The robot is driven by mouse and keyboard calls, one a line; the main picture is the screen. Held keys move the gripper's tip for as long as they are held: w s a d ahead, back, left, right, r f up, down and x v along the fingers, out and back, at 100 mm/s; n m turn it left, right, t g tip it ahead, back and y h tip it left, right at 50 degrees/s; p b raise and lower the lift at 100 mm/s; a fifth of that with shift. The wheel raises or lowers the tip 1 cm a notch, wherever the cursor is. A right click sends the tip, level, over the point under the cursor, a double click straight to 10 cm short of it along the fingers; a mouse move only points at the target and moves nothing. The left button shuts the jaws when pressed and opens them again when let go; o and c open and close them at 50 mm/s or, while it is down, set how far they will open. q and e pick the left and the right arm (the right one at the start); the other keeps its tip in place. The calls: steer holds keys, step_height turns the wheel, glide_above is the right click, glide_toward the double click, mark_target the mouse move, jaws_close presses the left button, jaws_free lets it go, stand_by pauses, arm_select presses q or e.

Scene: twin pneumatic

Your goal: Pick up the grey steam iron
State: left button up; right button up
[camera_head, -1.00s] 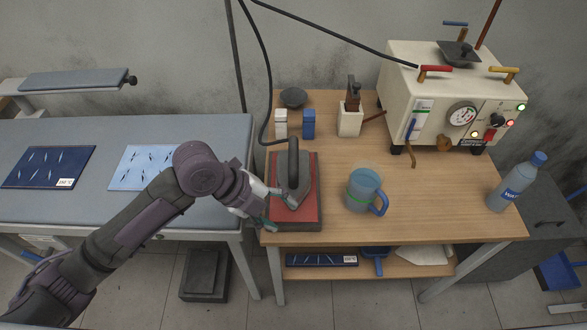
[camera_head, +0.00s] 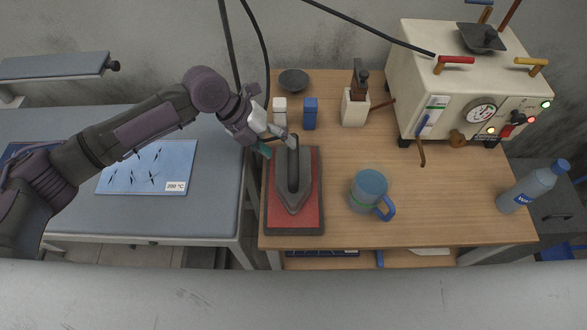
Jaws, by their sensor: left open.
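The grey steam iron (camera_head: 299,196) rests on a red pad with a dark border (camera_head: 313,218) at the left front of the wooden table. Its nose points toward the front edge and its dark upright handle (camera_head: 293,171) runs lengthwise along the top. My left gripper (camera_head: 277,143) is open at the rear left end of the iron, with its fingers close to the back of the handle. I cannot tell whether a finger touches the handle. My right gripper is not in view.
A blue mug (camera_head: 369,187) stands right of the iron. Behind are a white block (camera_head: 280,108), a blue block (camera_head: 310,115), a dark bowl (camera_head: 293,80) and a bottle-like holder (camera_head: 355,108). A cream steam generator (camera_head: 430,70) and a water bottle (camera_head: 533,188) stand right. Black hoses hang behind.

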mark_target(292, 154)
arm_select(q)
steer(key=shift+p+x, duration=0.5)
steer(key=shift+x, duration=0.55)
steer(key=p+x, duration=0.2)
steer(key=x, duration=0.1)
steer(key=shift+s+d+f, duration=0.15)
steer(key=shift+d, duration=0.1)
steer(key=shift+d+f, duration=0.2)
steer(key=shift+f, duration=0.25)
steer(key=c, duration=1.1)
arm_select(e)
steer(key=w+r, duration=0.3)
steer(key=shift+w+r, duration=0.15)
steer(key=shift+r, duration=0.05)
arm_select(q)
steer(key=shift+w+d+r, duration=0.1)
steer(key=shift+w+r, duration=0.15)
